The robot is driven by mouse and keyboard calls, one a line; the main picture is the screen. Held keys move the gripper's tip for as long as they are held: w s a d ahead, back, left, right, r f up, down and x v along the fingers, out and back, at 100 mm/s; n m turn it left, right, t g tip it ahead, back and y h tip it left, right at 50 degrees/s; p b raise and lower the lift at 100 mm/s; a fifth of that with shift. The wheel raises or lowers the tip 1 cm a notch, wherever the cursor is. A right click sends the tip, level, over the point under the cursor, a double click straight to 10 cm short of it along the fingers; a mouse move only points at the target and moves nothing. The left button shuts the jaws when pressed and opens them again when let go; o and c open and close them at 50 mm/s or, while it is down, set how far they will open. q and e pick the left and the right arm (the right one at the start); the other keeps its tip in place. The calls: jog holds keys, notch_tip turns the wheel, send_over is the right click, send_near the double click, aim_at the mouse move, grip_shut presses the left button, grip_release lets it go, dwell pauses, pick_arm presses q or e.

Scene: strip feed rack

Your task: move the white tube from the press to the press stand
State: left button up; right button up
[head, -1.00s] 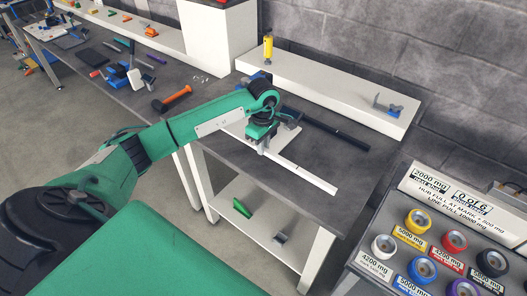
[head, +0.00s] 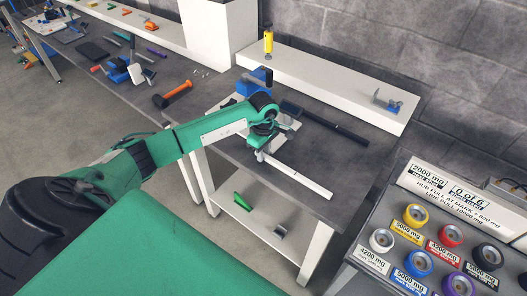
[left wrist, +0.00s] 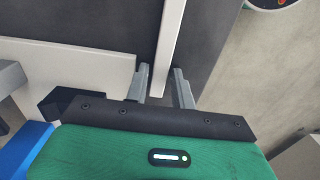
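The white tube (head: 300,178) is a long, thin, straight bar above the dark workbench top. My left gripper (head: 262,154) is at its near-left end, with the tube running away to the right. In the left wrist view the tube (left wrist: 168,45) runs up from between the two grey fingers (left wrist: 162,86), which are close on either side of it. The gripper appears shut on the tube. A blue and black device (head: 257,82), possibly the press, stands behind my wrist, partly hidden. I cannot tell which item is the press stand. My right gripper is not in view.
A dark bar (head: 338,128) lies behind the tube. A white raised shelf (head: 330,85) holds a yellow bottle (head: 268,40) and a small blue-grey fixture (head: 388,103). A panel of coloured spools (head: 420,262) stands at the right. The bench's front right is clear.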

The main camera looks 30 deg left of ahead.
pick_arm(q)
jog(key=shift+r, duration=0.15)
notch_tip(320, 180, up, 12)
jog(key=b, duration=0.5)
dwell(0.4)
